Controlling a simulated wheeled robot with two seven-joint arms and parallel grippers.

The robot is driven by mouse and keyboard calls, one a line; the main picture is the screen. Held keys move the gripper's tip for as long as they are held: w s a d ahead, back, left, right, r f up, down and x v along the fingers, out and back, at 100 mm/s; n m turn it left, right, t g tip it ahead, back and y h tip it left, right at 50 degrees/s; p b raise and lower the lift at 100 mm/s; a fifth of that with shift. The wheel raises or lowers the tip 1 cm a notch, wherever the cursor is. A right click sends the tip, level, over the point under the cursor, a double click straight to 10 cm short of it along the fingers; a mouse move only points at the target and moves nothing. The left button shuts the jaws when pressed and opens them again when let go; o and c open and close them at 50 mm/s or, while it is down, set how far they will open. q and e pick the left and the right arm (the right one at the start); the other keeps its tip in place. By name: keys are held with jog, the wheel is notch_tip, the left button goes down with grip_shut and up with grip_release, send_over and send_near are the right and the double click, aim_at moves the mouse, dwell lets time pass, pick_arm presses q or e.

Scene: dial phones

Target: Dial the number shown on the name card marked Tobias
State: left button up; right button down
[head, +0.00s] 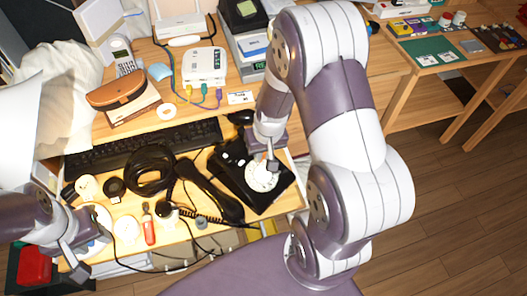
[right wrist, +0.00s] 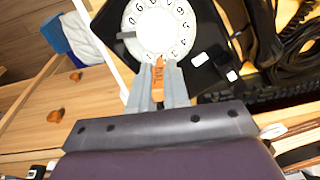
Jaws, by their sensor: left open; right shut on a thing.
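The black dial phone (head: 230,165) with a white rotary dial (head: 262,177) sits at the desk's right front. Its black handset (head: 210,188) lies off it, to the left. My right gripper (head: 271,162) is over the dial, pointing down. In the right wrist view it (right wrist: 158,72) is shut on a narrow orange stick (right wrist: 158,82), at the edge of the numbered dial (right wrist: 160,25). I cannot tell whether the tip touches the dial. A small white card (head: 240,98) lies behind the phone, its writing too small to read. My left gripper (head: 78,258) is open and empty at the desk's front left.
A black keyboard (head: 140,148), coiled black cable (head: 150,168) and several small items crowd the desk left of the phone. A white router (head: 204,65) and a brown case (head: 117,92) stand behind. A side table (head: 400,75) is at the right, with open floor before it.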

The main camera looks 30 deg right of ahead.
jog(key=shift+w+f, duration=0.2)
jog(key=shift+f, duration=0.2)
dwell(0.6)
jog(key=shift+b, duration=0.3)
jog(key=shift+s+d+f, duration=0.15)
jog(key=shift+d, duration=0.1)
jog(key=shift+s+d+b, duration=0.1)
jog(key=shift+d+b, duration=0.15)
jog(key=shift+b, duration=0.1)
jog(key=shift+s+d+f, duration=0.1)
jog(key=shift+s+d+f+b, duration=0.1)
jog(key=shift+d+b, duration=0.05)
jog(key=shift+b, duration=0.2)
jog(key=shift+s+d, duration=0.2)
jog(key=shift+f, duration=0.1)
